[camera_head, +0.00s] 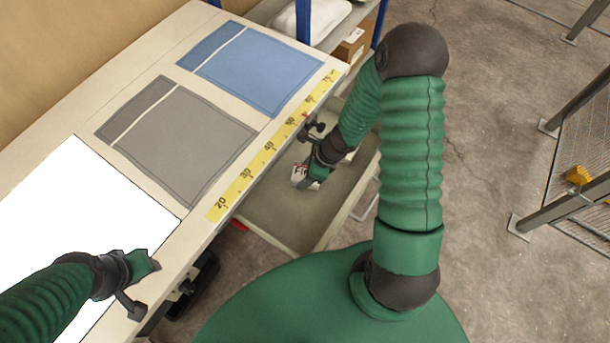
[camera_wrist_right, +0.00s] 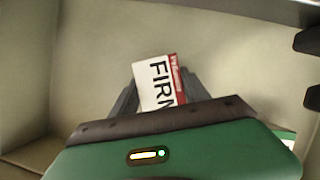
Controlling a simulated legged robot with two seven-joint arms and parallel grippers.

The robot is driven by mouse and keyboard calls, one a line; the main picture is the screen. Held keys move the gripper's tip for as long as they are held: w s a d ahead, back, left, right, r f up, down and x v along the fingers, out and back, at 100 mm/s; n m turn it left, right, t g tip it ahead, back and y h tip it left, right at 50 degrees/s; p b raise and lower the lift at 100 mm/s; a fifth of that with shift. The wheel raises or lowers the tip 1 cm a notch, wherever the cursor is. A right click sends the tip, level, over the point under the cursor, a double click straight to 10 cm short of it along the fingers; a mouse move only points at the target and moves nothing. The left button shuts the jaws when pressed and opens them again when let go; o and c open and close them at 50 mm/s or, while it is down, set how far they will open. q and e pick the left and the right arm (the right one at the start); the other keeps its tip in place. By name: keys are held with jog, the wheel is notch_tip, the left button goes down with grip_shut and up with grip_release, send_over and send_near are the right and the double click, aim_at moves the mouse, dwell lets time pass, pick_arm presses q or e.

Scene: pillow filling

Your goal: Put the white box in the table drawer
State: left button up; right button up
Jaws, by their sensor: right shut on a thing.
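The white box (camera_head: 299,174) is small, with a red strip and dark letters. In the head view it shows beside my right gripper (camera_head: 306,180), inside the outline of the open table drawer (camera_head: 273,222). In the right wrist view the box (camera_wrist_right: 158,84) sits between the two fingers of my right gripper (camera_wrist_right: 160,95), which is shut on it, with the drawer's pale floor and walls (camera_wrist_right: 33,70) around. I cannot tell whether the box touches the drawer floor. My left gripper (camera_head: 143,285) is above the table's near edge at lower left; its finger opening does not show clearly.
The table (camera_head: 150,50) carries a gray cloth (camera_head: 180,140), a blue cloth (camera_head: 255,68), a white sheet (camera_head: 75,215) and a yellow ruler (camera_head: 262,160) along its edge. A shelf with cardboard boxes (camera_head: 350,48) stands behind. Bare floor lies to the right, before a mesh fence (camera_head: 580,150).

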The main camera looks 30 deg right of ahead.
pick_arm(q)
jog(key=shift+s+d+r, duration=0.1)
jog(key=shift+s+d, duration=0.05)
jog(key=shift+d, duration=0.05)
pick_arm(e)
jog(key=shift+s+d, duration=0.15)
jog(key=shift+d, duration=0.05)
jog(key=o, duration=1)
pick_arm(q)
jog(key=shift+a, duration=0.1)
pick_arm(e)
jog(key=o, duration=0.4)
jog(key=shift+a, duration=0.1)
pick_arm(q)
jog(key=shift+a, duration=0.1)
